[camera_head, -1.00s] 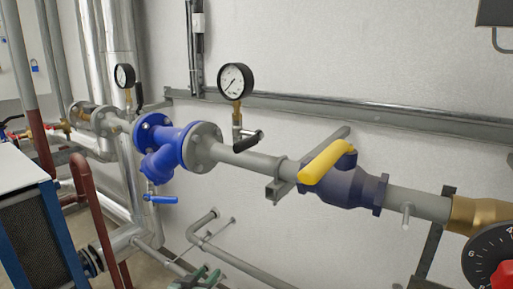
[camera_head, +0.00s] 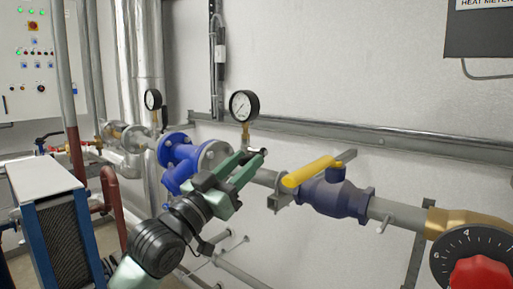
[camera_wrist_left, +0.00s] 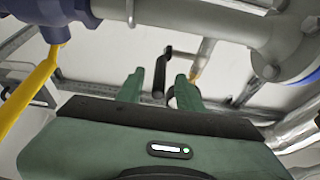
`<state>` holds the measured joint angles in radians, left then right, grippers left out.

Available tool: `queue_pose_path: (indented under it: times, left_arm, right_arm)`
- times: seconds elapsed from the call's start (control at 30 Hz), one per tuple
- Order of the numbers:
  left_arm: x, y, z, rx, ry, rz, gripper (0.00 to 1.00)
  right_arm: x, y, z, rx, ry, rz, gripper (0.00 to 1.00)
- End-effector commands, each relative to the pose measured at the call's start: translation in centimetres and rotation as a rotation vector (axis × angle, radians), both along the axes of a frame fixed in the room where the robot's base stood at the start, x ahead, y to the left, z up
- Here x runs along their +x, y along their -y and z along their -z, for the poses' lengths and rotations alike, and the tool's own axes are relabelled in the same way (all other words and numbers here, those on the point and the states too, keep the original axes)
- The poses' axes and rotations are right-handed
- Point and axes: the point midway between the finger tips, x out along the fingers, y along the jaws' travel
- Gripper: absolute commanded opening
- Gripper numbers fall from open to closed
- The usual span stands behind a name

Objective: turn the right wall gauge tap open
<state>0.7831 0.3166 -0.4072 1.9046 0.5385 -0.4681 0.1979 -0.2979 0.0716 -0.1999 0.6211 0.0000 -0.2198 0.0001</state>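The right wall gauge (camera_head: 243,105), round with a white face and black rim, stands above the grey pipe in the head view. Its brass tap stem (camera_head: 245,133) is below it, with the black tap handle (camera_head: 257,150) mostly behind my fingers. My left gripper (camera_head: 250,157) reaches up to this tap with green fingers apart. In the left wrist view, the left gripper (camera_wrist_left: 159,88) is open, and the black handle (camera_wrist_left: 160,74) shows between the fingertips, slightly beyond them. I cannot tell whether a finger touches it. My right gripper is out of view.
A blue valve body (camera_head: 180,160) and flange lie left of the tap. A yellow lever (camera_head: 310,171) sits on a dark blue valve to the right. The left gauge (camera_head: 152,99) is further back. A wall rail (camera_head: 340,132) runs behind the pipe.

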Motion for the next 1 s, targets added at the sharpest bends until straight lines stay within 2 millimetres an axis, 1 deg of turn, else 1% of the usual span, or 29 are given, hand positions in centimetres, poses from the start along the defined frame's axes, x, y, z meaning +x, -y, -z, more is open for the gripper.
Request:
queue_pose_path:
  times: [0.03,0.2,0.3,0.63,0.67,0.7,0.77,0.8,1.0]
  left_arm:
    - [0.7,0.5,-0.8,-0.003,0.001,0.001,0.36]
    - [2.5,1.8,-1.6,-0.001,0.000,0.000,0.36]
    - [3.2,2.3,-1.8,0.001,-0.001,0.000,0.36]
    - [3.5,2.6,-1.8,0.001,0.001,0.000,0.36]
    - [3.5,2.6,-1.8,0.001,0.001,0.000,0.31]
    - [3.5,2.6,-1.8,0.001,0.001,0.000,0.20]
    - [3.5,2.6,-1.8,0.001,0.001,0.000,0.03]
    - [3.5,2.6,-1.8,0.001,0.001,0.000,0.00]
    - [3.5,2.6,-1.8,0.000,0.000,0.000,0.00]
  right_arm:
    - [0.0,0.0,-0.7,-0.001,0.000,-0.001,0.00]
    - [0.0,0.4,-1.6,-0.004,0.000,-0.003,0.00]
    - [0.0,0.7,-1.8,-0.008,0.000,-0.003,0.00]
    - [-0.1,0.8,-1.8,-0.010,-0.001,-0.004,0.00]
    - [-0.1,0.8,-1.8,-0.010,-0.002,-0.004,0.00]
    - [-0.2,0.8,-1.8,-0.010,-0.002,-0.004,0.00]
    - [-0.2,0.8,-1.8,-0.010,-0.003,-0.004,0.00]
    - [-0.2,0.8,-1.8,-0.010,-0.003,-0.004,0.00]
    - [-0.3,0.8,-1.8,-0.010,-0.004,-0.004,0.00]
